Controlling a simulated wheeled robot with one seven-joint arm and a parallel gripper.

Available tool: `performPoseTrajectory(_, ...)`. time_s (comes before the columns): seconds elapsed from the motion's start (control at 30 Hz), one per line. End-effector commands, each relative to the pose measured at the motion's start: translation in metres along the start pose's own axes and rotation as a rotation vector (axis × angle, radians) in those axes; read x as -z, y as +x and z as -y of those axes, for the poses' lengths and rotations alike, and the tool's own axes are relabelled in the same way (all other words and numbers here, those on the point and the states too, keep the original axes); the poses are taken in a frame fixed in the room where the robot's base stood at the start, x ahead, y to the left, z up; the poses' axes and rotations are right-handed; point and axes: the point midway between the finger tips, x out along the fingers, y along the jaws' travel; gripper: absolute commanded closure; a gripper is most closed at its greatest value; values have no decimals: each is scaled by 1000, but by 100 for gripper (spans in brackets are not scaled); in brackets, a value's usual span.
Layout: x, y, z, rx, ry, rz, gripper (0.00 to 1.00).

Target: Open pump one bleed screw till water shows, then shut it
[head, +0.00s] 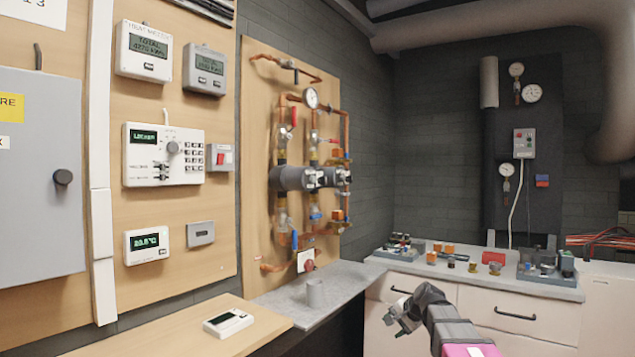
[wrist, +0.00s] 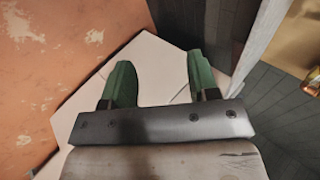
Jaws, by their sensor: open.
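Grey pump bodies (head: 290,178) sit in the middle of the copper pipework on a wooden board in the head view. I cannot tell which is pump one, and its bleed screw is too small to make out. No water shows on them. My gripper (head: 398,312) is in front of the white drawers, low and to the right of the pumps, well apart from them. In the wrist view my gripper (wrist: 160,78) has its two green fingers spread wide, with nothing between them.
A grey ledge (head: 350,283) under the board holds a grey cup (head: 315,294). A white handheld device (head: 228,322) lies on the wooden bench. The back counter (head: 400,259) carries trays and several small fittings. A red-handled valve (head: 294,116) and blue-handled valve (head: 294,240) stick out from the pipes.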

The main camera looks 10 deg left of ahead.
Motion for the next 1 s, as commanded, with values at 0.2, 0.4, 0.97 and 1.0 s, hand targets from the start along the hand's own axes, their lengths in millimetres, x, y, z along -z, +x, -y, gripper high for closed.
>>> performPoseTrajectory(0.2, 7, -41, 118, 218, 143, 32, 45)
performPoseTrajectory(0.4, 0, -92, 219, 408, 274, 109, 45)
performPoseTrajectory(0.97, -47, -243, 412, 749, 534, 418, 45)
performPoseTrajectory(1.0, -48, -246, 415, 753, 539, 425, 45)
